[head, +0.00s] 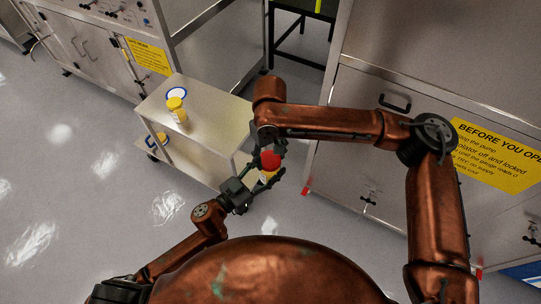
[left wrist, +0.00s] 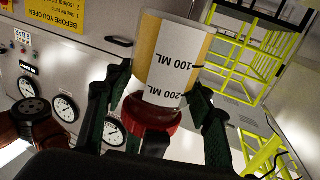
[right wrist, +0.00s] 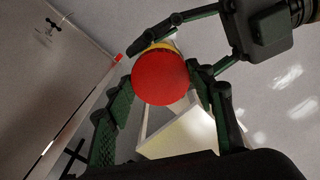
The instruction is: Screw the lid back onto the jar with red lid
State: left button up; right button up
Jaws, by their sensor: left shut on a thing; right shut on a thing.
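The jar (left wrist: 172,62), with a white label and yellow contents, is held in the air. My left gripper (head: 260,181) is shut around the jar's body; its fingers show on both sides of it in the left wrist view. The red lid (right wrist: 160,78) is at the jar's mouth and looks in contact with it; whether the threads are engaged cannot be told. In the head view the lid (head: 270,160) sits on top of the jar. My right gripper (right wrist: 162,90) comes from above and is shut on the lid, a finger on either side. The far side of the jar is hidden.
A steel cart (head: 205,115) stands beyond the grippers. Steel cabinets (head: 350,130) stand close on the right, with a yellow sign (head: 495,155). The floor (head: 70,180) on the left is clear.

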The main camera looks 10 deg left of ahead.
jog(key=shift+f, duration=0.35)
jog(key=m, duration=1)
jog(key=shift+m, duration=0.4)
jog(key=m, duration=0.5)
jog(key=shift+a+m, duration=0.1)
jog(key=shift+m, duration=0.2)
jog(key=m, duration=0.4)
jog(key=o, duration=0.9)
